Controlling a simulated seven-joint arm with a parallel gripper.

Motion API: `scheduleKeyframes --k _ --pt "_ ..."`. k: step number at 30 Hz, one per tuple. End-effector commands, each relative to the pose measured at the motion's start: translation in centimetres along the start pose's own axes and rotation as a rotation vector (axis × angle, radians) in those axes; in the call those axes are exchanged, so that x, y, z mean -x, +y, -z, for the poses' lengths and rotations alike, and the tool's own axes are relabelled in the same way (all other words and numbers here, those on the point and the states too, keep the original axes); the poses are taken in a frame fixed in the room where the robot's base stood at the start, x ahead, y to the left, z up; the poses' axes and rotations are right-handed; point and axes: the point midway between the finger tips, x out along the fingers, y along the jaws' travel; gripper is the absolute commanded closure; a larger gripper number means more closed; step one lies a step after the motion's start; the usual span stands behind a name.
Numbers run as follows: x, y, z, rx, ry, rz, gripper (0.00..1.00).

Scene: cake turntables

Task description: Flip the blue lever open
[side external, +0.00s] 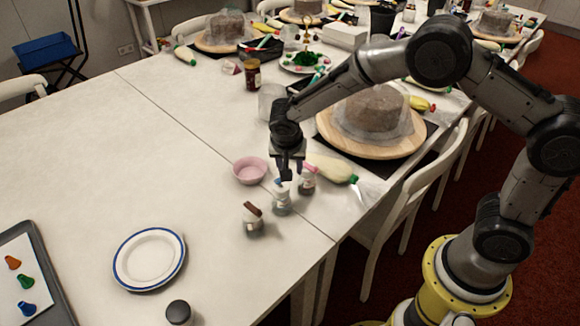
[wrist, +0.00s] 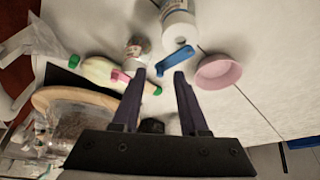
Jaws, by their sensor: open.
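The blue lever (wrist: 175,60) juts from the top of a small white jar (wrist: 178,28) in the wrist view. In the side view this jar (side external: 281,203) stands on the table under my gripper, and its lever is mostly hidden by the fingers. My gripper (side external: 287,174) points down just above the jar. In the wrist view my gripper (wrist: 160,74) is open, with nothing held. The lever's free end shows between the two fingertips; I cannot tell whether they touch.
A jar with a brown lever (side external: 252,211) stands front left, and one with a pink lever (wrist: 121,76) is close on the other side. A pink bowl (side external: 250,170) is behind left. A plate (side external: 149,259) lies front left. A covered cake (side external: 373,118) stands behind right.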

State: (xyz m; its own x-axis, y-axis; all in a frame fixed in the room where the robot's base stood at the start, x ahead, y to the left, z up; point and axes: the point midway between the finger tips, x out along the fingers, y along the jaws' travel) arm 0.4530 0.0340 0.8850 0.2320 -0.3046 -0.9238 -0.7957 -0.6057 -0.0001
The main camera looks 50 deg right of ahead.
Motion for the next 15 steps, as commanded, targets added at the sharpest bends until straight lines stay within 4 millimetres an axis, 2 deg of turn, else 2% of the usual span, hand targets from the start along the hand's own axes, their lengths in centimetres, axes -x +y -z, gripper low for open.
scheduleKeyframes --k 10,15 --pt "-0.33 -0.01 -0.01 0.000 0.000 0.000 0.58" --pt "-0.31 -0.01 -0.01 0.000 0.000 0.000 0.89"
